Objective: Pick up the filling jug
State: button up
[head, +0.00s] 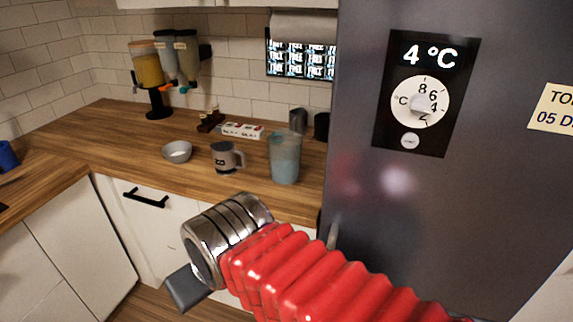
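A tall, translucent bluish jug (285,158) stands upright on the wooden counter near its front edge, beside the fridge; it looks like the filling jug. A smaller grey mug-like vessel (225,158) with a handle and a printed mark stands to its left, apart from it. My arm, with a red ribbed sleeve and a metal wrist, reaches in from the lower right, in front of the counter. A dark grey block at its end, my gripper (187,288), is lower than the jug in the picture and left of it, touching nothing visible. Its fingers cannot be made out.
A grey bowl (177,151), a white-and-red box (242,130) and dark canisters (298,121) share the counter (120,150). Dispensers (150,68) stand at the back left. The dark fridge (440,200) bounds the right side. White cabinets (70,230) lie below.

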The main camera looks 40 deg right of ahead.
aim_at(285, 146)
jog(key=i, duration=1)
